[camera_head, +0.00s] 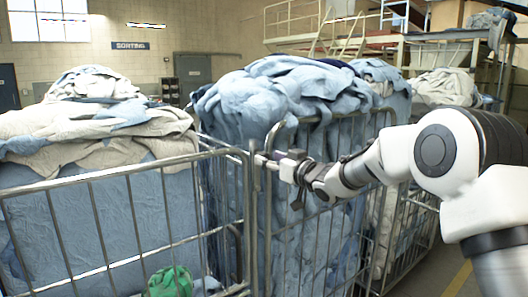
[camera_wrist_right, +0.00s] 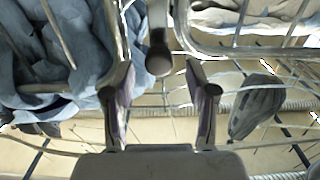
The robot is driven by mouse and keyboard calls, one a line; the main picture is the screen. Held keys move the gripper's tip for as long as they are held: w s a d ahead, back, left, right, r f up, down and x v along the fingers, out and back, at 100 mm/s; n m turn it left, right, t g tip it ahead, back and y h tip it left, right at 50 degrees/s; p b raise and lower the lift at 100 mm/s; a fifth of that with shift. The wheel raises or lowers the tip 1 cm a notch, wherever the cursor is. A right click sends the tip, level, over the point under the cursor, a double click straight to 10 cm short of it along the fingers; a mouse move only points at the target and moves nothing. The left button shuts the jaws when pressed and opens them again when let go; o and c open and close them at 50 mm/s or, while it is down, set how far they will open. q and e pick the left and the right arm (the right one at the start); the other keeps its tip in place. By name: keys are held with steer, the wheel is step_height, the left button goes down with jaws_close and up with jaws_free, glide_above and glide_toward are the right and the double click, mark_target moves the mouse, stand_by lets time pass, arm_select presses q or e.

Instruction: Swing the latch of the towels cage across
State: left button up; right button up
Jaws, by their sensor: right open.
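Two wire cages meet near the middle of the head view: a left cage (camera_head: 95,178) and a middle cage (camera_head: 252,215) heaped with blue cloth. No label shows which is the towels cage. My right gripper (camera_head: 273,160) reaches in from the right to the upper corner posts where the cages meet. In the right wrist view its two fingers (camera_wrist_right: 160,78) are spread apart. A metal bar with a dark rounded end (camera_wrist_right: 159,55), possibly the latch, lies between the fingertips, with gaps on both sides. In the head view the gripper hides the latch area. My left gripper is out of view.
Blue towels (camera_head: 275,90) bulge over the middle cage. Beige and blue cloth (camera_head: 90,130) overflows the left cage, with a green cloth (camera_head: 170,281) low behind its bars. More loaded cages stand behind at right. Open floor (camera_head: 455,275) shows at lower right.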

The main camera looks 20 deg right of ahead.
mark_target(266, 157)
steer(key=w+p, duration=0.1)
steer(key=w, duration=0.1)
steer(key=shift+w+a, duration=0.1)
steer(key=shift+w, duration=0.3)
steer(key=shift+w+a, duration=0.15)
steer(key=shift+a, duration=0.35)
steer(key=shift+d, duration=0.15)
jaws_close()
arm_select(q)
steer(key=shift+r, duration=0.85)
